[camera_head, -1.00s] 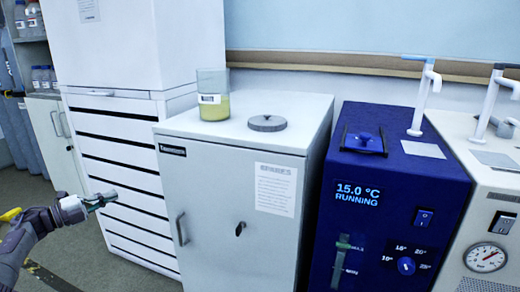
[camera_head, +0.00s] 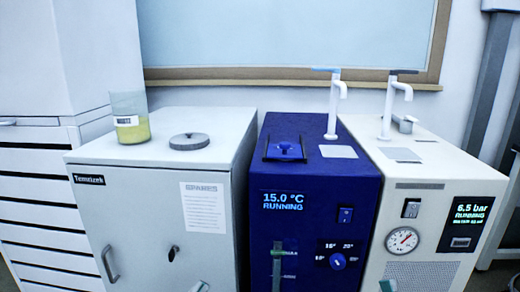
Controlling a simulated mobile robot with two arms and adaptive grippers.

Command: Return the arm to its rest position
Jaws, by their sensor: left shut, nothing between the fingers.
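Only the tip of my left gripper (camera_head: 200,287) shows at the bottom edge, in front of the grey cabinet. It is shut and holds nothing. A small tip of my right gripper (camera_head: 386,286) shows at the bottom edge, in front of the cream unit. Too little of it shows to tell its jaw state. The rest of both arms is out of view.
The grey cabinet (camera_head: 140,215) carries a labelled beaker of yellow liquid (camera_head: 131,128) and a grey round lid (camera_head: 189,141). Beside it stand a blue unit reading 15.0 °C (camera_head: 305,222) and a cream unit with a gauge (camera_head: 420,212). White drawers (camera_head: 45,215) stand left.

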